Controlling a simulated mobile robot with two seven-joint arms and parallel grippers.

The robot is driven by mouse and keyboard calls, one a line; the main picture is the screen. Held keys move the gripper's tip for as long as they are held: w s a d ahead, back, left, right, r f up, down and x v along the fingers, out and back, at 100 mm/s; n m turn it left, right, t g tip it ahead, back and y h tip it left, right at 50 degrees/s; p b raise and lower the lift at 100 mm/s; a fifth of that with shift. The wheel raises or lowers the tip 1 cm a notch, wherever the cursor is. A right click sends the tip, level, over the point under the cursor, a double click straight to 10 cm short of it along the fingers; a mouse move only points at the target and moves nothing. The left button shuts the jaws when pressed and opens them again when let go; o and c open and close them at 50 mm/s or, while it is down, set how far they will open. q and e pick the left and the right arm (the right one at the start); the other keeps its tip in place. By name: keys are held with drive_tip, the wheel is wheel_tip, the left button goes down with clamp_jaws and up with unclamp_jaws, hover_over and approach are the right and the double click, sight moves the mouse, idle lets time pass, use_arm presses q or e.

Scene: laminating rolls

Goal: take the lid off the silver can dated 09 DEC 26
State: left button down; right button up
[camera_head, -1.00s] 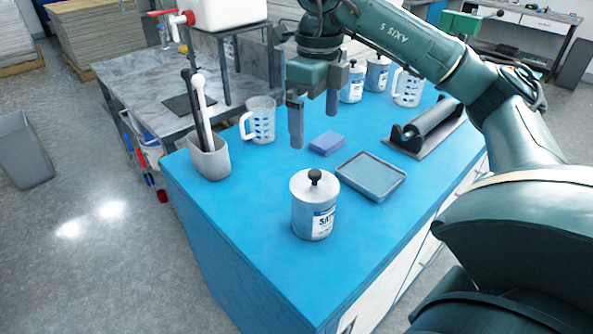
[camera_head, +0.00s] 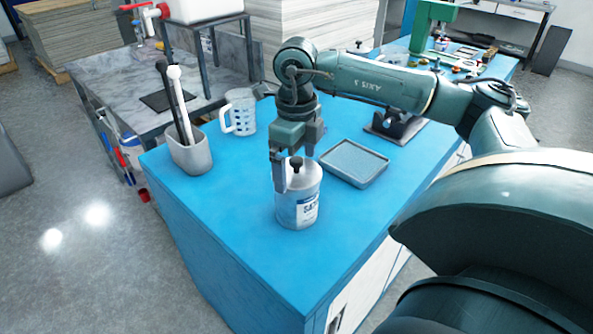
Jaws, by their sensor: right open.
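A silver can (camera_head: 298,211) with a white-and-blue label stands upright near the front of the blue bench. Its lid (camera_head: 305,173) with a black knob (camera_head: 296,162) is on. The label's date is too small to read. My right gripper (camera_head: 294,166) is open at the can's top, pointing down. One finger shows at the left of the knob; the other is partly behind the lid and knob. I cannot tell whether the fingers touch the lid. My left gripper is not in view.
A grey tray (camera_head: 355,163) lies right of the can, and a roller stand (camera_head: 396,128) behind it is partly covered by my arm. A measuring jug (camera_head: 240,112) and a grey holder with tools (camera_head: 190,152) stand at the left. The front of the blue bench (camera_head: 235,240) is clear.

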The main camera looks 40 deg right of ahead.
drive_tip(key=shift+f, duration=0.15)
drive_tip(key=c, duration=0.7)
